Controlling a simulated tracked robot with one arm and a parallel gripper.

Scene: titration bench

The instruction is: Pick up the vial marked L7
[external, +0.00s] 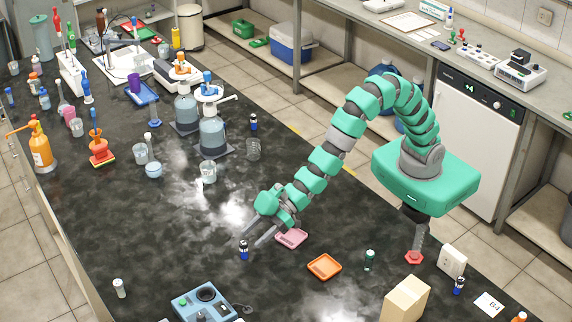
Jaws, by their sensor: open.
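Several small vials stand on the dark bench, and their markings are too small to read, so I cannot tell which is L7. A blue-and-white vial (243,250) stands upright just below and in front of my gripper (256,234). My gripper is open, with its two grey fingers pointing down and to the left; nothing shows between them. A dark green vial (369,260) stands to the right. A white vial (119,288) stands at the front left. Other blue-and-white vials stand at the right (459,284) and farther back (254,122).
A pink tray (291,239) lies close beside my gripper, and an orange tray (324,267) lies right of it. A blue device (206,303) and a beige block (405,301) stand at the front. Glassware crowds the back left.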

